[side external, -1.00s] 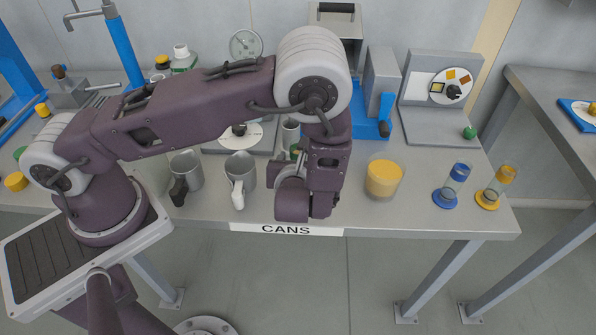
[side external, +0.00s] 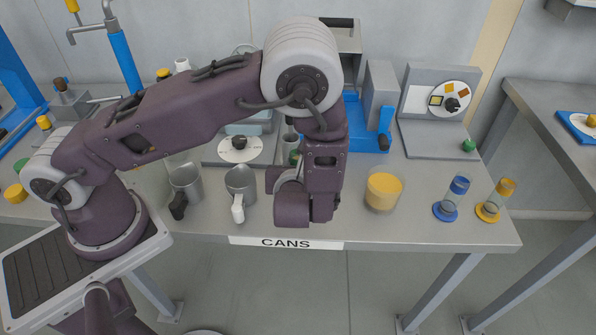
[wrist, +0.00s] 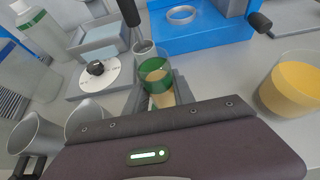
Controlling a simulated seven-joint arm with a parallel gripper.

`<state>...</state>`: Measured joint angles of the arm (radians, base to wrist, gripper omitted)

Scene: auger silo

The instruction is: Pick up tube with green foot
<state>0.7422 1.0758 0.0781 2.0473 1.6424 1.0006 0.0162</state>
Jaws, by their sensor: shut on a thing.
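The tube with green (wrist: 155,72) is clear with a green band at its top and a pale yellowish content lower down. In the wrist view it stands between the grey fingers of my gripper (wrist: 158,92), which is shut on it. Its foot is hidden by my gripper housing. In the side view only a small green part of the tube (side external: 294,157) shows behind my gripper (side external: 285,180). I cannot tell whether the tube touches the table.
Two grey mugs (side external: 186,184) (side external: 240,183) stand left of my gripper. A beaker of yellow content (side external: 383,190) stands right of it, then a blue-footed tube (side external: 452,198) and a yellow-footed tube (side external: 495,200). A blue device (side external: 368,140) is behind. The CANS label (side external: 286,243) marks the front edge.

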